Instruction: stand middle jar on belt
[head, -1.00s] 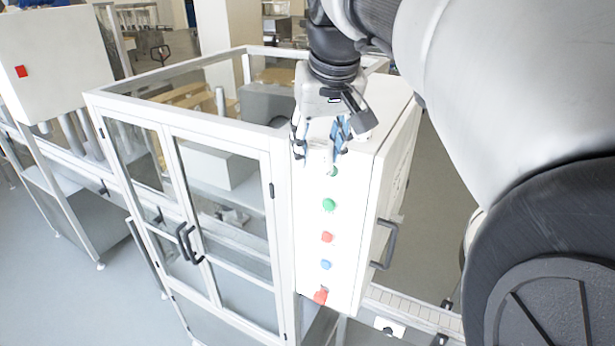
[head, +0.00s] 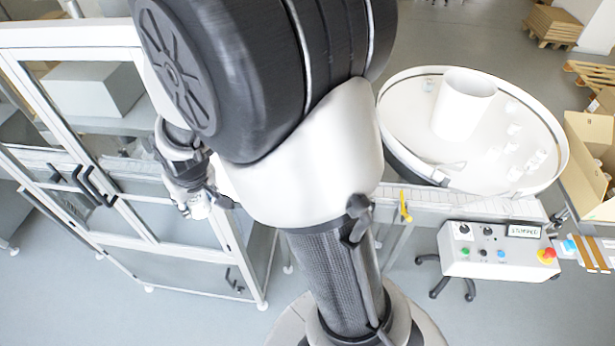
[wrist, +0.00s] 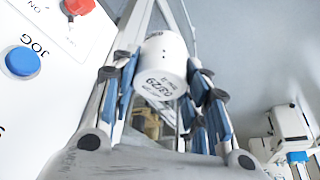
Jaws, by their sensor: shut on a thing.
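My gripper (wrist: 166,88) is shut on a white jar (wrist: 160,58) in the wrist view. The blue-padded fingers sit on both sides of the jar, and its printed base, marked 03/29, faces the camera. In the head view my gripper (head: 196,200) hangs in front of the glazed cabinet, left of my arm, with the white jar (head: 199,211) at its tip, clear of any surface. The belt (head: 430,200) shows right of my arm, in front of the round table. My arm hides part of the belt.
A glazed cabinet (head: 120,233) with dark handles fills the left. A round white table (head: 410,95) holds a white cylinder (head: 464,105) and several small white pieces. A control box (head: 490,268) stands in front of the belt. A blue JOG button (wrist: 22,62) is close in the wrist view.

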